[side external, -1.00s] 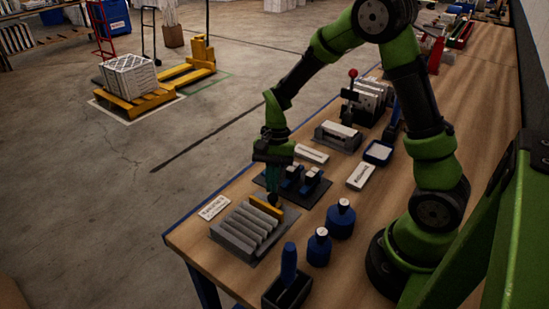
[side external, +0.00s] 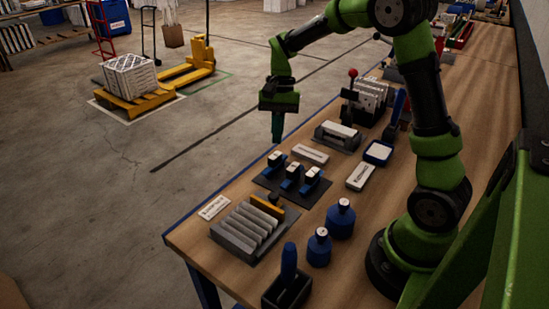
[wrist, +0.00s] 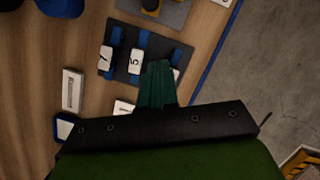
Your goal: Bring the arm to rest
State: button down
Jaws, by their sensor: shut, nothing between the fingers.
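My gripper (side external: 277,138) hangs in the air above the bench, pointing down, its fingers shut with nothing between them. In the side view it stands over the far-left edge area of the bench, above the dark mat (side external: 291,187) that bears blue holders (side external: 291,177) with white number tags. In the wrist view the green fingers (wrist: 158,72) show closed together and cover part of that mat, including one holder. My arm is raised and bent at the elbow.
A grey rack (side external: 247,232) with several light filters and a yellow piece (side external: 267,206) lies at the bench's near end. A red-knobbed press (side external: 354,93) is behind.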

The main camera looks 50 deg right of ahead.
jog(key=s+a+r+n+t, duration=0.4)
jog(key=s+a+r, duration=0.1)
jog(key=s, duration=0.2)
jog(key=s+a+r+n+t+h, duration=0.1)
jog(key=s+a+r+n+t, duration=0.3)
jog(key=s, duration=0.3)
jog(key=shift+s+a+r+t, duration=0.3)
jog(key=shift+s+a+r, duration=0.1)
jog(key=shift+r, duration=0.45)
